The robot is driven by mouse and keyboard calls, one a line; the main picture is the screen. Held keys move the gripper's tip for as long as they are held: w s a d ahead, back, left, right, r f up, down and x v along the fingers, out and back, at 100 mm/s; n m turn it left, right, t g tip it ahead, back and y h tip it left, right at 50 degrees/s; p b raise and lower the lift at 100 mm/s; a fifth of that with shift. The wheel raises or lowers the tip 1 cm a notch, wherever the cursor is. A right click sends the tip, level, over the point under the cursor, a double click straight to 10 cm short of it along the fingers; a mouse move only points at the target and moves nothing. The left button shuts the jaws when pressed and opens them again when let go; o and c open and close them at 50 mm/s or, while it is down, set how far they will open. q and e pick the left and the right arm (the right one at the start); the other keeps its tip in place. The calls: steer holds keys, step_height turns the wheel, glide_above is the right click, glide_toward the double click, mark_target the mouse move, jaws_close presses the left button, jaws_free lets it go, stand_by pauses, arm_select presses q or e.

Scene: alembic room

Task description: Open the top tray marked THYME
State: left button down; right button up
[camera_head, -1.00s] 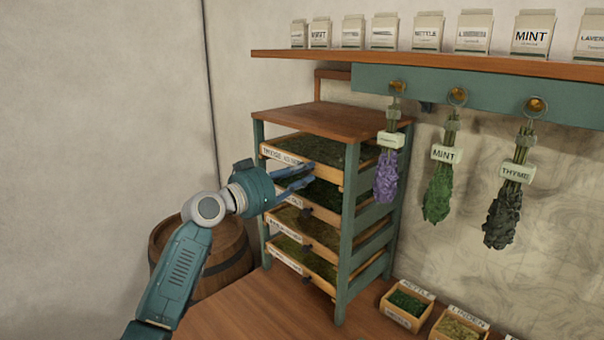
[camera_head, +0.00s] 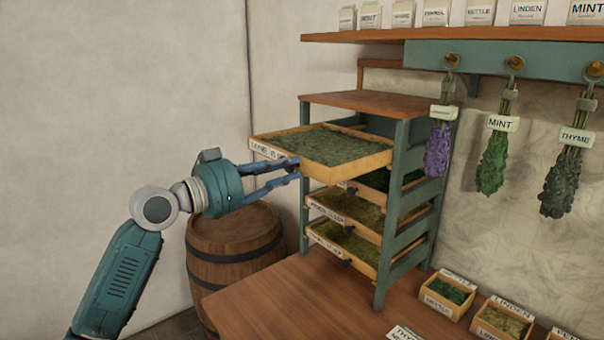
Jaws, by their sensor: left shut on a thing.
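The top tray (camera_head: 363,164) is a shallow wooden tray of dried green herbs with a white label on its front, too blurred to read fully. It sticks out well past the front of the teal drying rack (camera_head: 393,228). My left gripper (camera_head: 297,169) is at the tray's front, its blue fingers by the lower front edge near the right end, shut on the tray's front. The exact contact is partly hidden. My right gripper is not in view.
Lower trays (camera_head: 345,212) sit inside the rack. A barrel (camera_head: 235,262) stands left of it. Small herb boxes (camera_head: 447,295) lie on the wooden table (camera_head: 300,306). Herb bunches (camera_head: 491,165) hang at right under a shelf (camera_head: 450,37) of packets.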

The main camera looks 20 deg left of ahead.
arm_select(q)
steer(key=shift+v, duration=1)
steer(key=shift+f, duration=0.15)
steer(key=shift+w, duration=0.1)
steer(key=c, duration=1.6)
jaws_free()
steer(key=v, duration=1.2)
